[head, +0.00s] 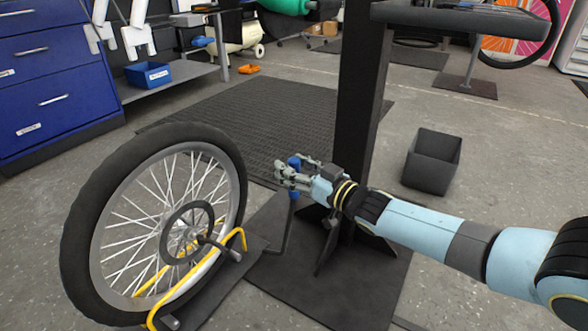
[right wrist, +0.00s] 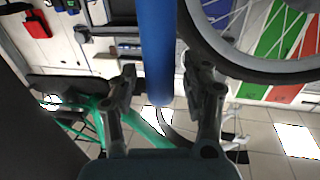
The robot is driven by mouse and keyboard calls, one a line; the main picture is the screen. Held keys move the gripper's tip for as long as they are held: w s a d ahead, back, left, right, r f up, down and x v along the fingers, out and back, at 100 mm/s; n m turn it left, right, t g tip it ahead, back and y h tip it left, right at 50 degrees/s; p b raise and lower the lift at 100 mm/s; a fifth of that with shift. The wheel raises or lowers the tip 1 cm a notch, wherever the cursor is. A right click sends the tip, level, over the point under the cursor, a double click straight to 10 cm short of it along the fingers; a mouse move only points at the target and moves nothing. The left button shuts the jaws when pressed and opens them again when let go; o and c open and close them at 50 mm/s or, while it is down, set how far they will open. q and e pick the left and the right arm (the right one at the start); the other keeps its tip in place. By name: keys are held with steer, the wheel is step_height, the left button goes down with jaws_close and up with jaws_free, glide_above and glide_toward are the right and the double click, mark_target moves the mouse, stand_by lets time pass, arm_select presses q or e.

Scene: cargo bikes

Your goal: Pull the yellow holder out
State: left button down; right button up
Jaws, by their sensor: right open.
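The yellow holder (head: 176,293) is a bent yellow tube frame in the head view, low around the upright spoked wheel (head: 72,240). Parts of it are hidden behind the wheel. My right gripper (head: 287,172) is to the right of the wheel, apart from the holder. It is open, with its fingers at a blue handle (head: 294,162) on a dark bent rod. In the right wrist view the blue handle (right wrist: 157,50) lies between the two open fingers (right wrist: 163,90), with gaps visible on both sides. My left gripper is not in view.
A dark post (head: 362,100) on a flat base plate (head: 345,290) stands right behind my right gripper. A black open bin (head: 432,162) is on the floor to the right. Blue drawers (head: 50,85) stand at the left. A dark mat (head: 260,110) lies behind the wheel.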

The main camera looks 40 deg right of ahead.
jaws_close()
stand_by(0.3)
stand_by(0.5)
